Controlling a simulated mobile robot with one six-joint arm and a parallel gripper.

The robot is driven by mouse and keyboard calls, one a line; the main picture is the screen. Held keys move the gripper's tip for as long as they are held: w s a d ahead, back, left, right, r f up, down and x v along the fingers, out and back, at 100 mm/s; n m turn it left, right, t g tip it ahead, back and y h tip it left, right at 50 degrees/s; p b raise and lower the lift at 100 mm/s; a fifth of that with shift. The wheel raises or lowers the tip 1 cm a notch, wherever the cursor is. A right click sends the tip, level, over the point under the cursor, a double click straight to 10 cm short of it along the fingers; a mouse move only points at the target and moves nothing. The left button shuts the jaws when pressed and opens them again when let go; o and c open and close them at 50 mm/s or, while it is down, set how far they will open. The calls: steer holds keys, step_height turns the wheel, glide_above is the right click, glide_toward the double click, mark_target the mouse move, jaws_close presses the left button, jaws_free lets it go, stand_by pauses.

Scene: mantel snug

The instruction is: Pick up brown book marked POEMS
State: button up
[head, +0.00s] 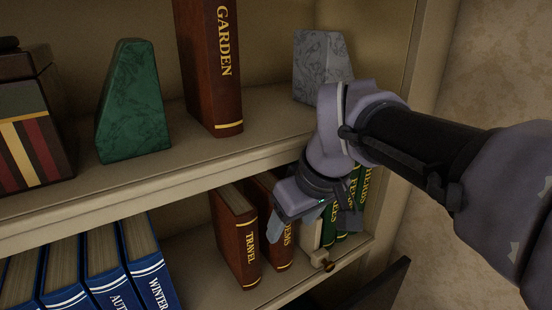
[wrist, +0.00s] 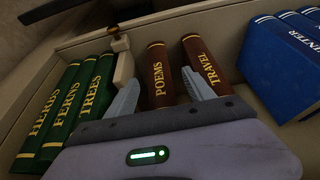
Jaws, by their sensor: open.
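The brown book marked POEMS (head: 286,246) stands on the lower shelf, partly hidden by my gripper in the head view. In the wrist view the POEMS book (wrist: 157,62) shows its spine between my two fingers. My gripper (wrist: 160,78) is open, with one finger on each side of that spine. Its right finger overlaps the brown TRAVEL book (wrist: 206,62) in the picture; I cannot tell if it touches. The left finger is near a cream bookend (wrist: 124,72). The TRAVEL book also shows in the head view (head: 238,240), left of POEMS.
Green books, HERBS (wrist: 42,125), FERNS (wrist: 66,101) and TREES (wrist: 94,92), stand beyond the bookend. Blue books (wrist: 275,62) stand on the other side. On the upper shelf are the GARDEN book (head: 212,75), a green bookend (head: 133,105) and a grey bookend (head: 318,62).

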mark_target(287, 235)
steer(key=b+x, duration=0.2)
steer(key=x, duration=0.2)
steer(key=shift+w+f, duration=0.1)
steer(key=shift+f, duration=0.25)
steer(key=shift+w+r, duration=0.1)
steer(key=shift+w, duration=0.15)
steer(key=shift+s+d+r, duration=0.1)
steer(key=shift+s+r, duration=0.05)
steer(key=shift+s, duration=0.1)
steer(key=shift+c, duration=1.3)
steer(key=shift+s, duration=0.1)
steer(key=c, duration=0.4)
jaws_close()
